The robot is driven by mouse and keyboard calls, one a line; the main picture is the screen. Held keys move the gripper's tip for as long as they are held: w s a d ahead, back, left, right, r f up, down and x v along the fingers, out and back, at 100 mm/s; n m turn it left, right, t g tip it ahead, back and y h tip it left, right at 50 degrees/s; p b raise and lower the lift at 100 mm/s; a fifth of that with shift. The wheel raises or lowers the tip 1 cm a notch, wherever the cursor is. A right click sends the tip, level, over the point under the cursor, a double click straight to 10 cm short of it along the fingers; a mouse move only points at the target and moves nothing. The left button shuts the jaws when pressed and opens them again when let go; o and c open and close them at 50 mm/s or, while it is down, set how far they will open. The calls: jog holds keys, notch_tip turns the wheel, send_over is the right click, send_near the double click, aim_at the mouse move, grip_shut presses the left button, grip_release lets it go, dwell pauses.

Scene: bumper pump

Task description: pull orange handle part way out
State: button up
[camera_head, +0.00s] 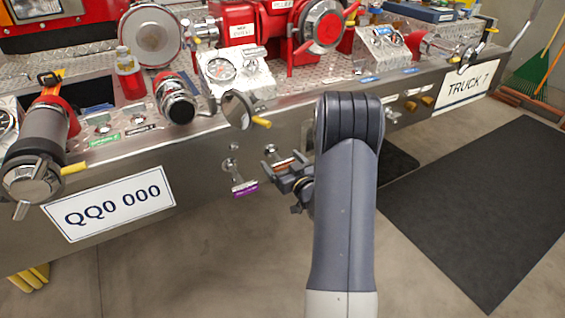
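A small orange handle (279,163) shows on the front panel of the truck bumper, below a round metal fitting. It is small and partly covered by my gripper (279,175). My gripper is right at the handle, with its dark fingers pointing left toward the panel. I cannot tell whether the fingers touch the handle, or whether they are apart or closed on it. How far the handle stands out from the panel is also unclear. My grey arm (345,210) comes up from the bottom and bends behind its top joint.
A purple handle (245,187) sticks out just left of my gripper. A capped outlet with a yellow lever (261,122) stands above. Orange-yellow knobs (427,101) sit on the panel to the right. The floor in front is clear, with a dark mat (485,200) at right.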

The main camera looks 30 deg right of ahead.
aim_at(282, 161)
jog(key=shift+o, duration=0.3)
jog(key=s+p, duration=0.1)
jog(key=s, duration=0.9)
jog(key=shift+s+d, duration=0.15)
jog(key=shift+s, duration=0.25)
jog(key=shift+w, duration=0.15)
jog(key=w, duration=1.2)
jog(key=shift+a+r, duration=0.1)
jog(key=shift+a, duration=0.1)
jog(key=shift+w, duration=0.75)
